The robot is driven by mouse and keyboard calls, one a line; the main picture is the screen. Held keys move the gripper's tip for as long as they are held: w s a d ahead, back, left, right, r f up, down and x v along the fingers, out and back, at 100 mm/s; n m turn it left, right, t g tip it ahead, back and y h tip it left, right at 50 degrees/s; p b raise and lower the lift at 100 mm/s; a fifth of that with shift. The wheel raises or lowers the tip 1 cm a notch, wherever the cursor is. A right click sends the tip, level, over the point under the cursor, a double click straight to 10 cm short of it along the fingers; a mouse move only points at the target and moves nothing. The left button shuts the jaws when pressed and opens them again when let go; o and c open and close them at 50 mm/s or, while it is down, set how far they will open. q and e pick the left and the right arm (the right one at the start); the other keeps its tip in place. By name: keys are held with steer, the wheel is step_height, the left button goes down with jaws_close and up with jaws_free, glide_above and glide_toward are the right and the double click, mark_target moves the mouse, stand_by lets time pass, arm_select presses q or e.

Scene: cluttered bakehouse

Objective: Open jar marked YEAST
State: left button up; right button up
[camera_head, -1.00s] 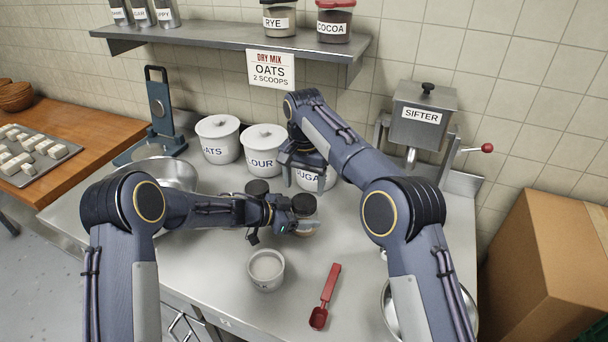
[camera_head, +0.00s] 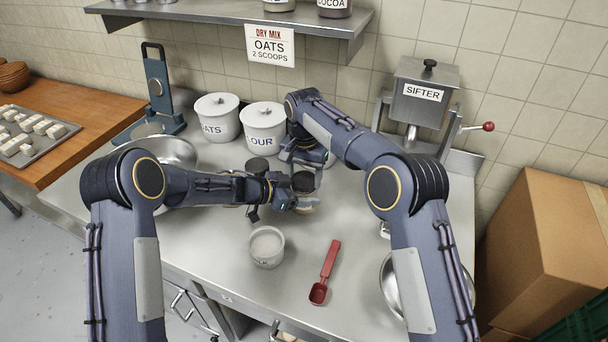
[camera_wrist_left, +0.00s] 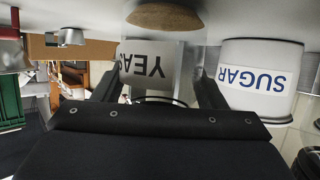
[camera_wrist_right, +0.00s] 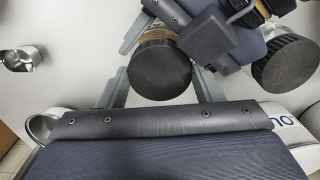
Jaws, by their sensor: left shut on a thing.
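The YEAST jar, clear with a dark lid (camera_head: 304,182), stands near the middle of the bench. Its label (camera_wrist_left: 148,68) shows upside down in the left wrist view, partly cut by a finger. My left gripper (camera_head: 292,201) is shut on the jar's body from the left side. My right gripper (camera_head: 312,160) is above and behind the jar, pointing down. In the right wrist view, the round dark lid (camera_wrist_right: 160,68) lies between its open fingers, with a gap visible at the right finger. The right fingertips are partly hidden by my left gripper.
A second dark-lidded jar (camera_head: 258,165) stands close behind my left gripper. The FLOUR canister (camera_head: 263,122) and SUGAR canister (camera_wrist_left: 258,80) are near. A cup of white powder (camera_head: 266,248) and a red scoop (camera_head: 324,275) lie in front. A metal bowl (camera_head: 388,285) is at right.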

steer(key=o, duration=1.1)
steer(key=shift+r, duration=0.1)
step_height(320, 180, up, 4)
steer(key=shift+a+f, duration=0.1)
steer(key=shift+r, duration=0.55)
steer(key=shift+c, duration=1.4)
step_height(320, 180, up, 3)
steer(key=shift+f, duration=4.05)
steer(key=c, duration=0.6)
steer(key=o, duration=0.9)
steer(key=shift+c, duration=0.2)
